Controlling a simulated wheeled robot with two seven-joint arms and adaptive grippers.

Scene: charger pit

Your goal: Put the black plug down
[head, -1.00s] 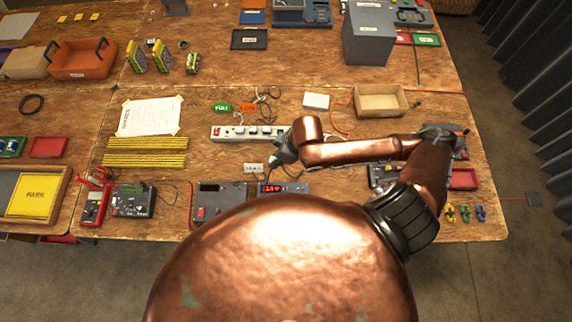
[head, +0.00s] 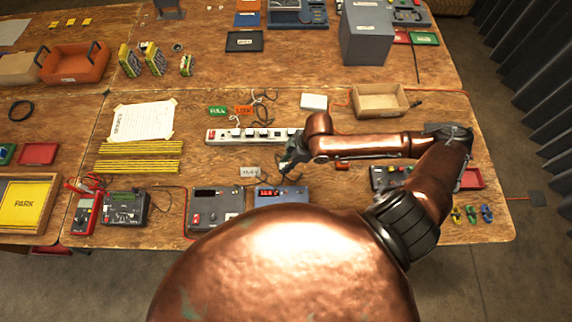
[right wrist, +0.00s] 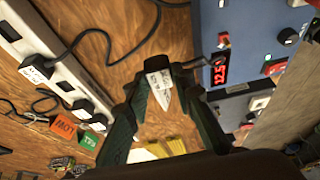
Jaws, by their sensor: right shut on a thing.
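My right gripper (head: 288,166) is over the table between the white power strip (head: 245,135) and the blue charger (head: 281,194). In the right wrist view its dark green fingers (right wrist: 163,98) are shut on the black plug (right wrist: 153,64), which bears a white label. The plug is hard to make out in the head view. The power strip also shows in the right wrist view (right wrist: 63,80), with a black plug and cord in it, apart from my fingers. The blue charger's red display also shows in the right wrist view (right wrist: 219,68). My left gripper is not in view.
A grey charger (head: 215,210) stands left of the blue one. A small white label card (head: 250,172) is close to the gripper. Green (head: 217,111) and orange (head: 244,111) tags lie behind the strip. An open cardboard box (head: 380,102) is farther right.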

